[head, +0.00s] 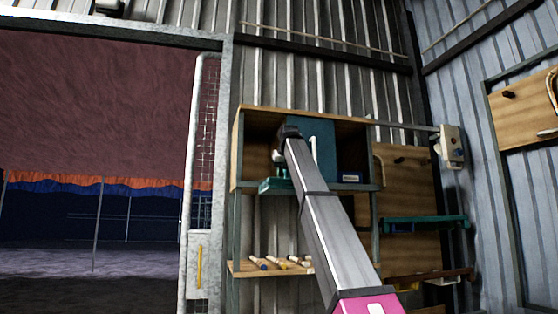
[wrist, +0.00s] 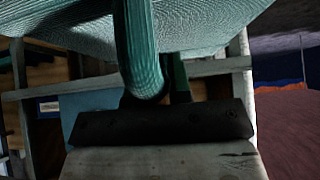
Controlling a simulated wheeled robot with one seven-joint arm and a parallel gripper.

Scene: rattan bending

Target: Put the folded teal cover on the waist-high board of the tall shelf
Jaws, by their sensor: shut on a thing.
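The folded teal cover shows in the head view (head: 272,187) as a small flat teal shape at the front of the tall shelf's (head: 236,150) upper compartment, left of its middle. In the wrist view the teal woven cover (wrist: 200,25) fills the top, with a fold hanging down the middle. My gripper (head: 281,164) is above the cover in the head view and is shut on its fold, which also shows at my gripper (wrist: 150,85) in the wrist view. I cannot tell whether the cover touches the board. My arm hides part of the shelf.
A blue panel (head: 323,140) and a small labelled box (head: 350,178) are in the upper compartment. Several wooden-handled tools lie on the lower board (head: 243,270). A mesh-covered metal frame (head: 205,130) stands left of the shelf. A teal rack (head: 425,223) is on the right.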

